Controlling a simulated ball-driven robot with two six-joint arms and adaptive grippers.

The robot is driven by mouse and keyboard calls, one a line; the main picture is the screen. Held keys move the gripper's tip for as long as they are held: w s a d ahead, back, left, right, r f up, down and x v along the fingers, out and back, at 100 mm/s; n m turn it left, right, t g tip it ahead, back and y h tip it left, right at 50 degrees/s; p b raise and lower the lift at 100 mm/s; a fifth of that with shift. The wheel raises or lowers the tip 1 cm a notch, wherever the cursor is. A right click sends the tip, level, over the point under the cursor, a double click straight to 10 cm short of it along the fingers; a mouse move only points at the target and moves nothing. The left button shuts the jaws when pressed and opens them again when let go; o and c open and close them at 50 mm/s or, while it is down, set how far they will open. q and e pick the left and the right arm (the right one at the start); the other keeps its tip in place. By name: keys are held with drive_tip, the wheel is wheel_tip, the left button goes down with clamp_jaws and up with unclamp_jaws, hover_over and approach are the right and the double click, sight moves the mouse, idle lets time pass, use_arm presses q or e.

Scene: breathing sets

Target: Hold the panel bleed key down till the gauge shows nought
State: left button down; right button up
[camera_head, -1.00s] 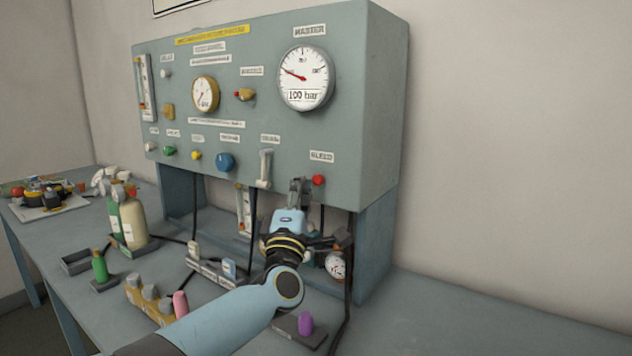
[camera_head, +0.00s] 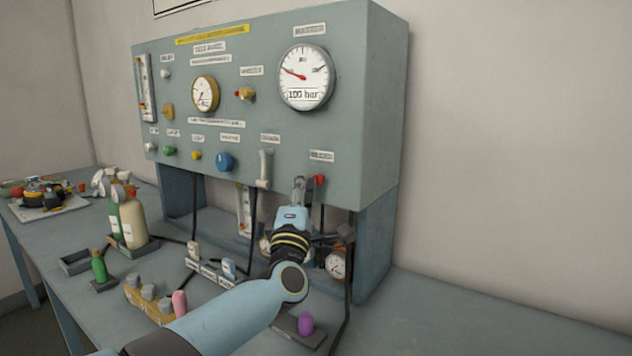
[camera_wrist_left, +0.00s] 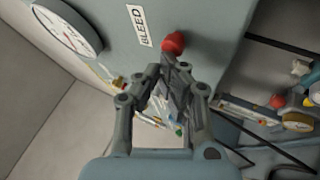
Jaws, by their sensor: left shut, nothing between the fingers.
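The red bleed key (camera_head: 319,180) sits low on the right of the grey-green panel (camera_head: 370,140), under its BLEED label. It also shows in the left wrist view (camera_wrist_left: 173,42). My left gripper (camera_head: 299,184) is shut and empty, with its fingertips just left of the key in the head view. In the left wrist view its fingertips (camera_wrist_left: 168,62) are right by the key; I cannot tell whether they touch it. The large gauge (camera_head: 305,76) at the upper right has a red needle pointing left of upright and a 100 bar readout. My right gripper is out of view.
A smaller gauge (camera_head: 206,94) and several knobs sit further left on the panel. Bottles (camera_head: 132,222), a purple item (camera_head: 305,322) and small holders stand on the bench below. Hoses hang under the panel. The bench at the right is clear.

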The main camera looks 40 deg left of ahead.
use_arm(q)
drive_tip(key=shift+w+r, duration=0.1)
drive_tip(key=shift+w, duration=0.4)
idle(0.3)
idle(0.5)
idle(1.1)
idle(1.3)
idle(1.5)
drive_tip(key=shift+s, duration=0.15)
idle(0.4)
drive_tip(key=shift+s+d+p, duration=0.1)
drive_tip(key=shift+s+p, duration=0.2)
drive_tip(key=shift+s, duration=0.6)
